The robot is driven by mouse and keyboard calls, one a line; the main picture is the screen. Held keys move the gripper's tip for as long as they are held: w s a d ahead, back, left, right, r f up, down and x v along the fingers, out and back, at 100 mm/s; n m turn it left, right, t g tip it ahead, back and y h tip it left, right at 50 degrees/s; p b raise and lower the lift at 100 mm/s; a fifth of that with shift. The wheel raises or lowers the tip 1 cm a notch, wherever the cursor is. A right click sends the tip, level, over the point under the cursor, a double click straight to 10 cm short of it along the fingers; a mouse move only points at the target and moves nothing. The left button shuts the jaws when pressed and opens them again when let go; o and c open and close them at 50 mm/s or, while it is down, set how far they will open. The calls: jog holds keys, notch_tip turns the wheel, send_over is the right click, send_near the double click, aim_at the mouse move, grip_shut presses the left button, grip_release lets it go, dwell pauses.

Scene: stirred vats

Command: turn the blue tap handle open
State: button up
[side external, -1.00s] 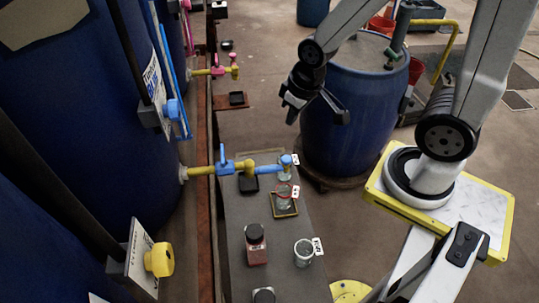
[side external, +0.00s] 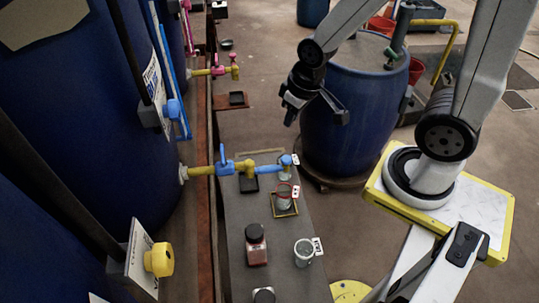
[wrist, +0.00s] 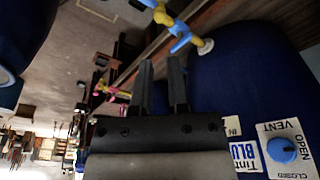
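The blue tap handle (side external: 224,163) sits on a yellow pipe (side external: 202,170) that comes out of a dark blue vat (side external: 105,110). In the wrist view the handle (wrist: 181,39) shows at the top, beyond the fingertips and a little to the right. The tap's blue outlet (side external: 286,160) hangs over a glass jar on a grey bench. My gripper (wrist: 161,65) is open and empty, with a gap between its two dark fingers. In the side view my gripper (side external: 293,106) is in the air, right of and behind the handle, clear of it.
The bench (side external: 229,212) holds several jars. A tap with pink parts (side external: 231,66) stands farther back. A blue barrel (side external: 350,125) is close behind my gripper. A blue vent knob (wrist: 282,150) is on the vat, beside OPEN and CLOSED labels.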

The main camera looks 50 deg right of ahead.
jog(key=o, duration=0.3)
jog(key=shift+w, duration=0.1)
jog(key=shift+o, duration=0.3)
jog(key=shift+w, duration=0.25)
jog(key=m+g, duration=0.3)
jog(key=m, duration=0.6)
send_over(222, 153)
notch_tip(222, 153, down, 15)
jog(key=shift+s+d+f, duration=0.1)
jog(key=shift+s, duration=0.05)
jog(key=shift+f, duration=0.3)
jog(key=shift+f, duration=3.85)
grip_shut()
